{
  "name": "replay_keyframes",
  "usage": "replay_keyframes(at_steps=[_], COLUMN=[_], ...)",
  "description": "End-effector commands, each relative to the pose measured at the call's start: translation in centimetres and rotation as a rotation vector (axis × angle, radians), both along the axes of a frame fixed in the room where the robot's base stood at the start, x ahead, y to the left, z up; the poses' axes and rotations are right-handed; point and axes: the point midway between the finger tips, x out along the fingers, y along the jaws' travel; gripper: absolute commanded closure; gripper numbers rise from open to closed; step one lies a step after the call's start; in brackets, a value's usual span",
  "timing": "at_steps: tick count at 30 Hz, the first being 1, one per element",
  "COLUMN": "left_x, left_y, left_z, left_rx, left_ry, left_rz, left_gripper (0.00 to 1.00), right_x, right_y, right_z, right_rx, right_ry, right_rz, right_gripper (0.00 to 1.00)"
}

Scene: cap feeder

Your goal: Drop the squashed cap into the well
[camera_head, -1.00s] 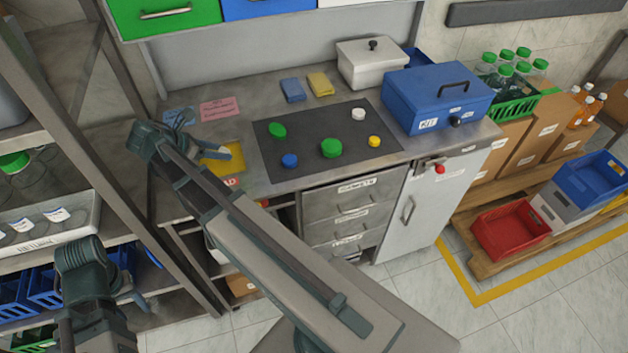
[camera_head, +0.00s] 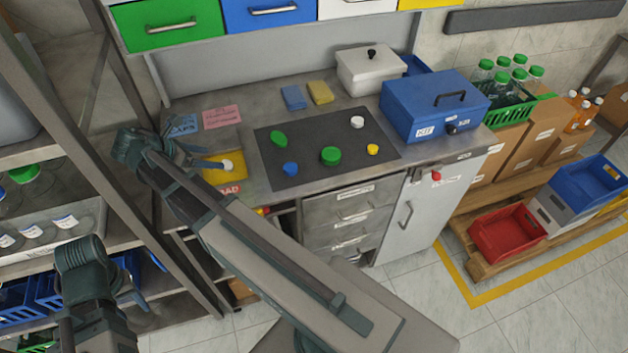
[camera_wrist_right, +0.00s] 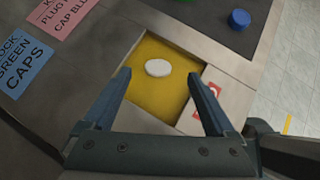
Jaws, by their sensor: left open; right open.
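A white, oval-looking cap (camera_head: 228,166) shows at the yellow square well (camera_head: 212,178), left of the dark mat. In the right wrist view the white cap (camera_wrist_right: 158,68) appears in the yellow area (camera_wrist_right: 150,103), beyond and between my fingertips. My right gripper (camera_wrist_right: 160,80) is open and empty over the well; in the head view it (camera_head: 205,145) partly covers that spot. On the mat, a green cap (camera_head: 278,139) looks tilted or misshapen. My left gripper (camera_head: 132,283) is open and empty, low at the left by the shelf.
The dark mat (camera_head: 310,170) holds several other caps, green, blue, white and yellow. Blue (camera_head: 182,124) and pink (camera_head: 222,116) label cards lie behind the well. A blue box (camera_head: 425,110) and white lidded box (camera_head: 365,75) stand right. The shelf rack (camera_head: 130,200) borders the left.

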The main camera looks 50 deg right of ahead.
Motion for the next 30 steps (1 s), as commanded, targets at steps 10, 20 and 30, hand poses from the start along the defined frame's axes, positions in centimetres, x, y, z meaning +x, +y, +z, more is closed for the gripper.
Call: replay_keyframes(at_steps=[10, 20, 30], left_x=[0.0, 0.0, 0.0], left_y=[0.0, 0.0, 0.0], left_z=[1.7, 1.7, 1.7], left_rx=[0.0, 0.0, 0.0], left_ry=[0.0, 0.0, 0.0], left_rz=[0.0, 0.0, 0.0], left_gripper=[0.5, 0.5, 0.5], right_x=[0.1, 0.1, 0.1], right_y=[1.7, 1.7, 1.7], right_z=[1.7, 1.7, 1.7], right_rx=[0.0, 0.0, 0.0], right_ry=[0.0, 0.0, 0.0], right_rz=[-0.001, -0.001, -0.001], right_gripper=[0.09, 0.09, 0.09])
